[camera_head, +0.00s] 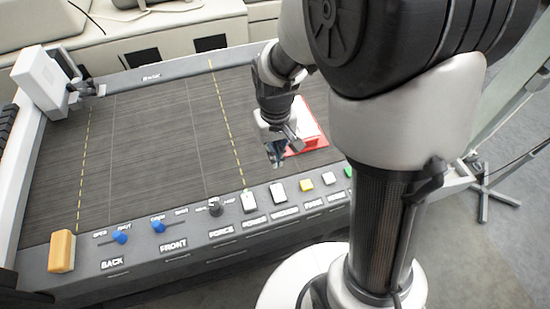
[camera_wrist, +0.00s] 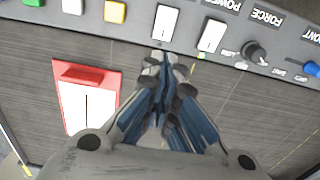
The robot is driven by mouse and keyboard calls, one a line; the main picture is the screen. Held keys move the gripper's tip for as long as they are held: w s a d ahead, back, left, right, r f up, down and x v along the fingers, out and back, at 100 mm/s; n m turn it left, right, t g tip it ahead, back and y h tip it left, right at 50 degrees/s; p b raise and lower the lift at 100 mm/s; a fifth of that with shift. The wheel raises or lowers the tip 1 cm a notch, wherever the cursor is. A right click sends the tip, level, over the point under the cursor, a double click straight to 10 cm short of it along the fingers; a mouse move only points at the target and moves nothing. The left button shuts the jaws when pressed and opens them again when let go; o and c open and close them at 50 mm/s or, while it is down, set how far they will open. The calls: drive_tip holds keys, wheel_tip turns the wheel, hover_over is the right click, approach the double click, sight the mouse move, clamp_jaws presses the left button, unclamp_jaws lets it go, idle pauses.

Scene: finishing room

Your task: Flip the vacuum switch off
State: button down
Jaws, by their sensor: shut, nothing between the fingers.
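The control strip carries two white rocker switches. The right one in the head view (camera_head: 278,191), above a label too blurred to read surely, is likely the vacuum switch; it also shows in the wrist view (camera_wrist: 167,24). The other rocker (camera_head: 249,201), labelled POWER, shows in the wrist view (camera_wrist: 211,36) with a small green mark at its end. My gripper (camera_head: 295,143) is shut and empty, over the dark bed behind the strip. In the wrist view its fingertips (camera_wrist: 163,62) appear just short of the likely vacuum switch, with no contact visible. The switch position is unclear.
A red frame with a white sheet (camera_head: 313,128) lies beside my gripper. A yellow button (camera_head: 306,184), white button (camera_head: 329,178) and green button (camera_head: 349,172) sit right of the rockers. A black knob (camera_head: 215,208) and blue levers (camera_head: 120,237) are left.

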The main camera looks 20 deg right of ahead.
wheel_tip(320, 180, down, 12)
drive_tip(key=b, duration=0.3)
idle(0.3)
drive_tip(key=shift+w+f+g+p, duration=0.2)
drive_tip(key=shift+f+g+p, duration=0.1)
drive_tip(key=shift+f+g, duration=0.1)
drive_tip(key=shift+s+r, duration=0.1)
drive_tip(key=shift+r, duration=0.05)
drive_tip(key=shift+r+p, duration=0.6)
drive_tip(key=shift+r, duration=0.15)
drive_tip(key=shift+r+p, duration=0.45)
drive_tip(key=shift+r, duration=0.05)
wheel_tip(320, 180, up, 13)
drive_tip(key=w+p, duration=0.2)
drive_tip(key=p, duration=0.2)
drive_tip(key=shift+w, duration=0.15)
drive_tip(key=shift+f, duration=0.1)
